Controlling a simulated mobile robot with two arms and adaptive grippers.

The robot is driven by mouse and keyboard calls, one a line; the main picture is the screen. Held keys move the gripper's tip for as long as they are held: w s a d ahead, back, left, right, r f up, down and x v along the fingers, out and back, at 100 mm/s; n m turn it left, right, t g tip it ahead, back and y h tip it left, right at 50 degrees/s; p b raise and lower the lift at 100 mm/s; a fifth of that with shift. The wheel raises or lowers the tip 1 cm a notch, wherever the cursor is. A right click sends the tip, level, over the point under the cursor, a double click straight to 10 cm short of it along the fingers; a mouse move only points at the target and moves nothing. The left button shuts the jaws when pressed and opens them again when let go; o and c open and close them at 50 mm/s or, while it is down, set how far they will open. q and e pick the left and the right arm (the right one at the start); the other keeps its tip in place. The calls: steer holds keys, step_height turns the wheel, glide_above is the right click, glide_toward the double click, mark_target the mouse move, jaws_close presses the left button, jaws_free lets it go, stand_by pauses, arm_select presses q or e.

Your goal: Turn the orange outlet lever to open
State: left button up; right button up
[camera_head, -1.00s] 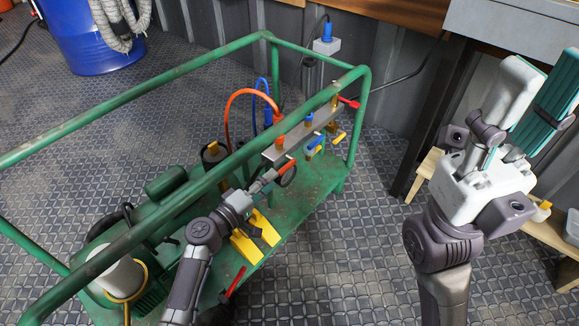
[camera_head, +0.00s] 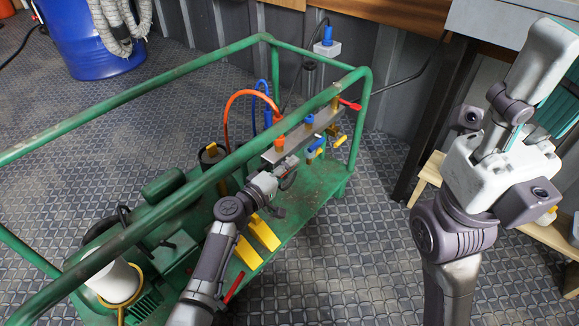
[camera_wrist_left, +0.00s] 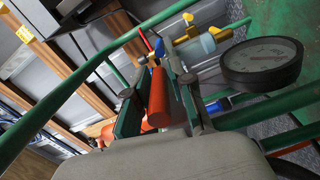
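The orange outlet lever (camera_wrist_left: 158,98) shows in the left wrist view, pointing towards me between the two fingers of my left gripper (camera_wrist_left: 155,85). The fingers flank it with narrow gaps; contact is not clear. In the head view my left gripper (camera_head: 289,170) is at the near side of the grey manifold bar (camera_head: 301,136) and covers the lever. My right gripper (camera_head: 560,75) is raised at the right, empty, with its fingers apart and partly outside the picture.
The green cart frame (camera_head: 150,83) has a top rail passing close over my left arm. A round black gauge (camera_wrist_left: 262,62) sits right of the fingers. Yellow-handled valves (camera_head: 340,141) and a red lever (camera_head: 350,104) are at the bar's far end. A blue drum (camera_head: 92,40) stands back left.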

arm_select(q)
jaws_close()
